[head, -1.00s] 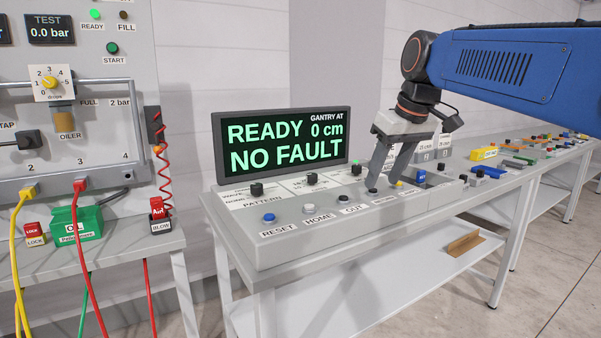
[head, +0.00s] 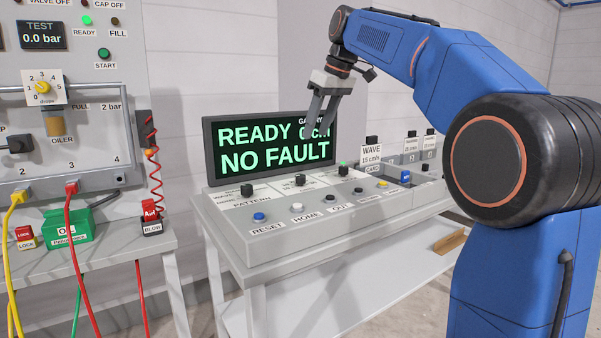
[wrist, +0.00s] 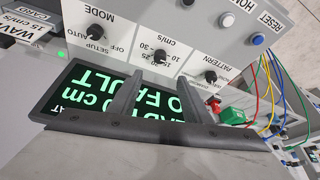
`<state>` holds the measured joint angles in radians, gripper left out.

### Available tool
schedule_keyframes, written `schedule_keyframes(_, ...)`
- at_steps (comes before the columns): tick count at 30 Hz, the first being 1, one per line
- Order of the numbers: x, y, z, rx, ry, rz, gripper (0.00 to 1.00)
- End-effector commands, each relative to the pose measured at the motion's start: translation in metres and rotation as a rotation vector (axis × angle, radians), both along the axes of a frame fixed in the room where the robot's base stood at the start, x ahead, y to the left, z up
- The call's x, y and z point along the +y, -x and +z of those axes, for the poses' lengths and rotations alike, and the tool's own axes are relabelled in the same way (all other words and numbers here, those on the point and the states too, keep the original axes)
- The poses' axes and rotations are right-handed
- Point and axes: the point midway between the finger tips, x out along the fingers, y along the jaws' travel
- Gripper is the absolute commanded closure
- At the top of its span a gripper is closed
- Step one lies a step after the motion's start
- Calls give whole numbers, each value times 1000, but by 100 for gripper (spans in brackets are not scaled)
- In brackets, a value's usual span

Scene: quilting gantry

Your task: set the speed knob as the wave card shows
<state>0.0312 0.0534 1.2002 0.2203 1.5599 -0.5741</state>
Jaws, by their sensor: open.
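The speed knob (head: 300,181) is the black middle knob on the console's sloped panel. In the wrist view the speed knob (wrist: 160,57) stands beside a cm/s scale; its exact pointer setting is too small to tell. The wave card (head: 371,153) stands upright in its holder at the console's back right and reads WAVE 15 cm/s; its edge shows in the wrist view (wrist: 20,36). My gripper (head: 319,122) is open and empty, above the panel in front of the display. Its two fingers (wrist: 160,84) point toward the knob row, apart from the speed knob.
The pattern knob (head: 247,190) is left of the speed knob and the mode knob (head: 344,169) right. The display (head: 268,148) behind reads READY, NO FAULT. Several buttons line the front, including blue RESET (head: 259,217). More cards (head: 410,150) stand farther right.

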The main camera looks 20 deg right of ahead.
Motion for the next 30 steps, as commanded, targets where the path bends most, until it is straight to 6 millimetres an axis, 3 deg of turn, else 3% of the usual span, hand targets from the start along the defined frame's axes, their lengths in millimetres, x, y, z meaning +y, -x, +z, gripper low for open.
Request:
schedule_keyframes(18, 23, -35, -102, 4, 0, 1, 56)
schedule_keyframes(24, 29, -43, -126, 2, 0, -1, 56)
schedule_keyframes(30, 31, -47, -137, 2, -1, -1, 56)
